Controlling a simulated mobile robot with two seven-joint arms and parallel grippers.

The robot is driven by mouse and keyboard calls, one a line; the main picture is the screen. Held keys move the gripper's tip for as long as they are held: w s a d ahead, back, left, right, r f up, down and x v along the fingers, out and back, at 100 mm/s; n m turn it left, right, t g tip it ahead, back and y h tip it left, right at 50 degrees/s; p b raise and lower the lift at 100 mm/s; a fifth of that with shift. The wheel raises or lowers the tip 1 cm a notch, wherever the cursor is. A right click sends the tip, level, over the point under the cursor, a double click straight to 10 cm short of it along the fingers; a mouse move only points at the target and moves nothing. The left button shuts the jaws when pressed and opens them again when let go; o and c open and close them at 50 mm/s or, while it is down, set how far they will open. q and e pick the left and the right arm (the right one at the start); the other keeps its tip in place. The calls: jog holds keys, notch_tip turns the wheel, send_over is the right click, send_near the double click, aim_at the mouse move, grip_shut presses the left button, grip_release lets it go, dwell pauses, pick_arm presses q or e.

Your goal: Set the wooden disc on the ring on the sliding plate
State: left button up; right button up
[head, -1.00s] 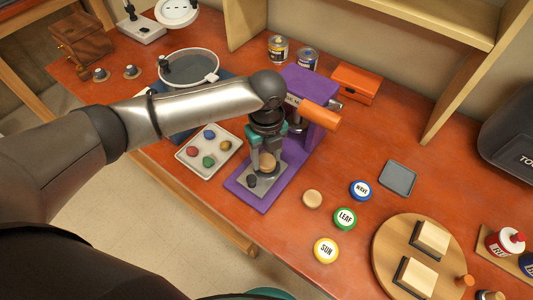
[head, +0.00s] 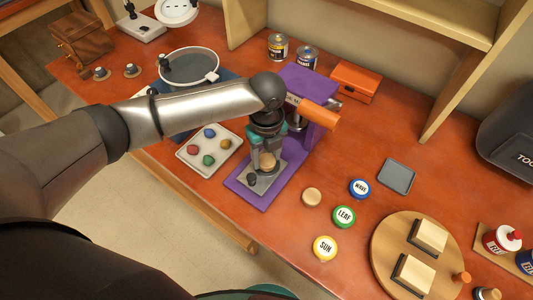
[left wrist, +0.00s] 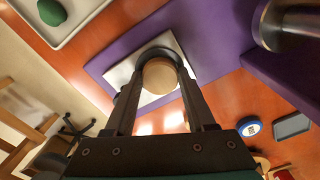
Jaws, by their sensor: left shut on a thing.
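My left gripper (head: 267,154) is shut on a pale wooden disc (head: 267,161). The disc also shows between the fingertips in the left wrist view (left wrist: 160,76). It is over the grey sliding plate (head: 270,182) at the front of the purple press (head: 293,165). In the left wrist view a dark ring (left wrist: 158,51) shows behind the disc, on the pale plate (left wrist: 121,73). The disc hides part of the ring, and I cannot tell whether they touch. My right gripper is not in view.
Another wooden disc (head: 312,197) lies on the bench beside the WAVE (head: 360,188), LEAF (head: 344,217) and SUN (head: 325,248) badges. A white tray (head: 181,154) of coloured pieces stands left of the press. The press's orange handle (head: 320,116) is close to my left arm.

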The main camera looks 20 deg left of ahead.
pick_arm(q)
jog(key=shift+p, duration=0.4)
dwell(0.5)
jog(key=o, duration=1.6)
jog(key=shift+c, duration=0.2)
jog(key=shift+r, duration=0.1)
jog(key=shift+r+p, duration=3.45)
jog(key=shift+p, duration=0.55)
